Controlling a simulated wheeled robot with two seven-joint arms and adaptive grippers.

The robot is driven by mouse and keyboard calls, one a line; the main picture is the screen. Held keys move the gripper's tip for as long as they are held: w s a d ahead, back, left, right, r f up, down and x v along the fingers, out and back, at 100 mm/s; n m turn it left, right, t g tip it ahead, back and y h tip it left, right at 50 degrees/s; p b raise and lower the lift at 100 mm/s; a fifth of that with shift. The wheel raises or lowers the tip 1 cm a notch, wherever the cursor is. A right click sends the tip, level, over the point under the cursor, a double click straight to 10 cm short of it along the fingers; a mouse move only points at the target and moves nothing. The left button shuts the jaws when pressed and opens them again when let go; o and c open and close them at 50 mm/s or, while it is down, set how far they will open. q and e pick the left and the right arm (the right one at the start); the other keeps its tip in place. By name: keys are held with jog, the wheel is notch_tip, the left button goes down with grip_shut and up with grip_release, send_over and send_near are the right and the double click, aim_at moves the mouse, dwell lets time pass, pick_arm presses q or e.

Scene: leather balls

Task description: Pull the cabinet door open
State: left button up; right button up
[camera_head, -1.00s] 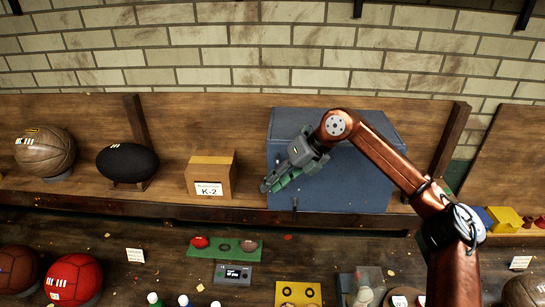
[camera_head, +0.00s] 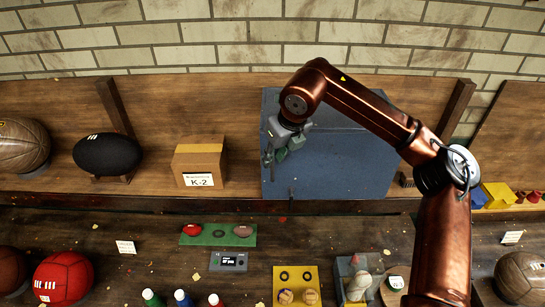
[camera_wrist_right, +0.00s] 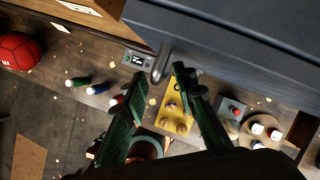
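The blue-grey cabinet (camera_head: 345,165) stands on the wooden shelf in the head view. A small dark handle (camera_head: 291,193) shows at its lower front edge. No gap at the door can be made out. My right gripper (camera_head: 268,158) is over the cabinet's left side, fingers pointing down. There the grey handle (camera_wrist_right: 161,63) hangs from the cabinet's edge (camera_wrist_right: 235,50) and appears between the fingertips; contact cannot be told. My left gripper is not in view.
A cardboard box marked K-2 (camera_head: 199,166) stands left of the cabinet, with a black ball (camera_head: 108,154) farther left. A yellow block (camera_head: 499,195) sits at right. The lower shelf holds a green tray (camera_head: 218,235), a yellow board (camera_head: 297,278) and a red ball (camera_head: 63,278).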

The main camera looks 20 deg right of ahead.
jog(key=shift+x, duration=1)
grip_shut()
